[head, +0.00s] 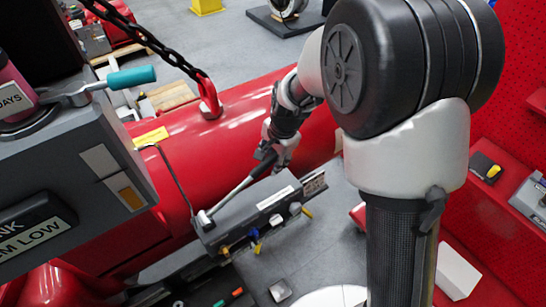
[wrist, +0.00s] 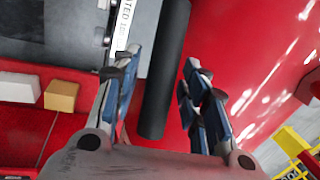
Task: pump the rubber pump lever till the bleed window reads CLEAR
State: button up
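The pump lever is a pale metal rod (head: 232,191) rising to the right from a grey pump block (head: 250,212). Its black rubber grip (wrist: 166,70) lies between my fingers in the wrist view. My gripper (head: 275,150) is at the lever's upper end in the head view; it also shows in the wrist view (wrist: 160,62). The fingers are open, with a gap visible on both sides of the grip. I cannot make out a bleed window that reads CLEAR; a small amber window (head: 131,198) shows on the grey box at left.
A large red cylinder (head: 240,105) lies behind the pump block. A black chain with a red hook (head: 209,98) hangs above it. A teal-handled lever (head: 130,77) stands on the grey box (head: 85,165). Small coloured valve knobs (head: 276,220) line the block's front. Red shelving stands right.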

grip_shut()
dwell(0.4)
jog(key=f+y+b, duration=0.1)
jog(key=f+b, duration=0.1)
jog(key=f, duration=0.1)
jog(key=w+d+f+g+y+b, duration=0.1)
jog(key=f+b, duration=0.1)
jog(key=d+f+g+y+b, duration=0.1)
jog(key=f+b, duration=0.2)
jog(key=shift+w+f+m, duration=0.15)
jog(key=shift+f+m, duration=0.15)
jog(key=shift+f, duration=0.35)
jog(key=shift+r, duration=0.1)
jog(key=shift+o, duration=0.9)
grip_release()
